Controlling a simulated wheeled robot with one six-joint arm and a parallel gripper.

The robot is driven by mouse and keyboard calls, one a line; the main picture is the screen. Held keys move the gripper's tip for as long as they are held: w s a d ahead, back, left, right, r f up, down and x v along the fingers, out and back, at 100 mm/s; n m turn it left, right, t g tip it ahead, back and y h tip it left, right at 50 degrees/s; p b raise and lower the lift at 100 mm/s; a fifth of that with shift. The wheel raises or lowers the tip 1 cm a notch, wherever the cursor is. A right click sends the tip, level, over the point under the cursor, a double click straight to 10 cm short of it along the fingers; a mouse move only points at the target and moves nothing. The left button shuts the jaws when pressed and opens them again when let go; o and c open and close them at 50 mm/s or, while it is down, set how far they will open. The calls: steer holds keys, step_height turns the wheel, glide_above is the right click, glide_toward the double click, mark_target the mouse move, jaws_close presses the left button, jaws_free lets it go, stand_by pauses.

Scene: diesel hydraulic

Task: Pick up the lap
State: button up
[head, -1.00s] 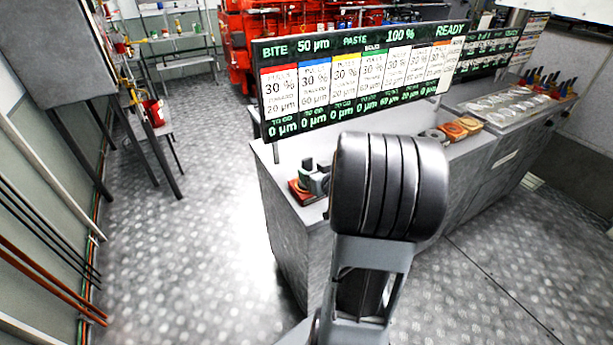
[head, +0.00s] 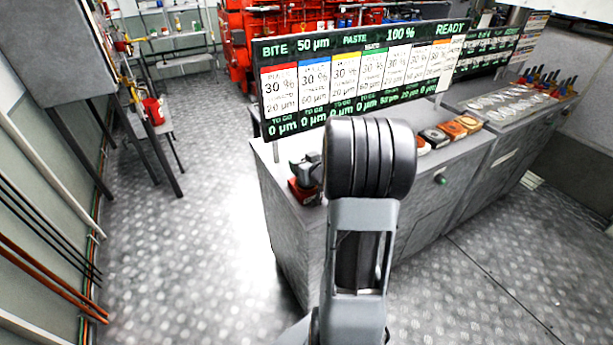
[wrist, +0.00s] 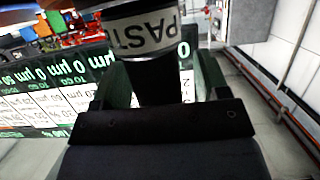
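In the wrist view, a black cylinder (wrist: 160,84) with a white band lettered "PAST…", upside down, sits between the two green fingers of my gripper (wrist: 162,88). The fingers stand on both sides of its narrow dark part. I cannot tell whether they press on it, or whether it is the lap. In the head view, a dark grey piece (head: 304,167) stands over a red block (head: 304,192) on the near left bench end. My arm partly hides this spot, and I cannot tell whether the grey piece is my gripper's end.
The grey bench (head: 268,190) carries several coloured blocks (head: 452,130) right of my arm. A display board (head: 360,75) stands over its back edge. Beyond is a tray (head: 508,100). The metal floor (head: 180,260) at left is clear.

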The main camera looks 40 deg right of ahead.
steer(key=c, duration=1.2)
